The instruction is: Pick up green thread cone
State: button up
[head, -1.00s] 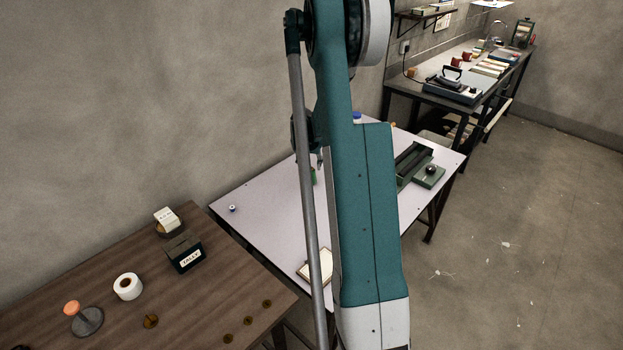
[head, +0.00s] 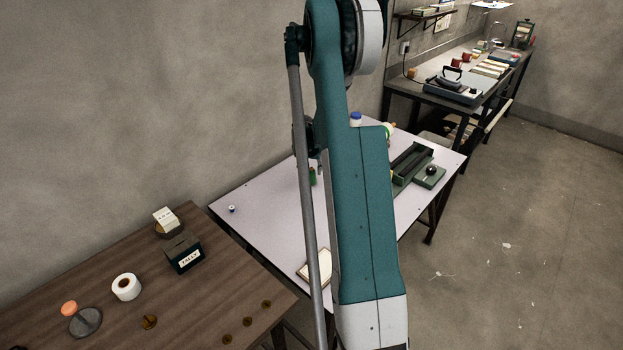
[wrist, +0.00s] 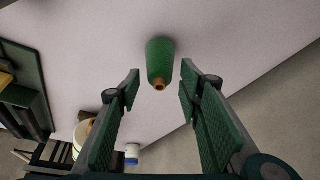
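The green thread cone (wrist: 160,60) stands on the pale table in the wrist view, its orange-brown tip towards the camera. In the head view a small part of the green cone (head: 312,176) shows beside my arm; the rest is hidden. My gripper (wrist: 158,80) is open and empty, with one green-padded finger on each side of the view. The cone appears in line with the gap between the fingertips, just beyond them. No contact with the cone shows. In the head view my arm hides most of the gripper.
The white table (head: 262,200) also bears a blue-capped container (head: 356,118), a dark green tray device (head: 411,163), a small blue-and-white spool (head: 232,209) and a cream pad (head: 316,267). A wooden table (head: 200,315) with a tally box (head: 184,252) stands at left.

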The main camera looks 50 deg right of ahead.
jog(key=c, duration=1.1)
jog(key=shift+c, duration=0.2)
jog(key=shift+r+p, duration=0.9)
jog(key=shift+r, duration=4.1)
